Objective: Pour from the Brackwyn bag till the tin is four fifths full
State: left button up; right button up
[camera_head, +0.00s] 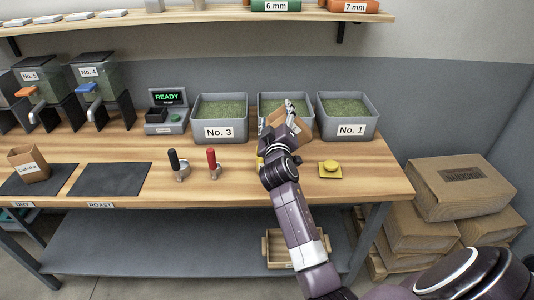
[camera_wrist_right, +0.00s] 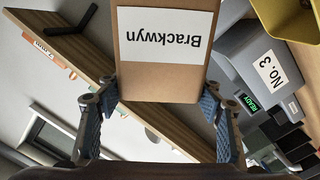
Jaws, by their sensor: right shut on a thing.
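The Brackwyn bag (camera_wrist_right: 165,75) is a brown box-like bag with a white label, which reads upside down in the right wrist view. My right gripper (camera_wrist_right: 159,98) is shut on it, with a finger on each side. In the head view, my right gripper (camera_head: 290,125) is over the middle grey bin, and part of the brown bag (camera_head: 303,130) shows beside it. The bag's mouth and contents are hidden. I cannot make out a tin; my arm covers part of the bench. My left gripper is not in view.
Grey bins No. 3 (camera_head: 220,143) and No. 1 (camera_head: 349,136) flank the middle bin (camera_head: 268,128). A brown Calluna container (camera_head: 28,163) stands at left near a dark mat (camera_head: 107,180). Black-handled (camera_head: 178,167) and red-handled (camera_head: 213,163) tools and a yellow object (camera_head: 329,168) stand in front.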

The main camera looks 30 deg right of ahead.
dwell(0.5)
jog(key=shift+f, duration=0.15)
jog(key=shift+n, duration=0.3)
jog(key=shift+f, duration=0.1)
jog(key=shift+a, duration=0.1)
dwell(0.5)
jog(key=shift+f, duration=0.1)
dwell(0.4)
jog(key=shift+f+n, duration=0.1)
jog(key=shift+n, duration=0.2)
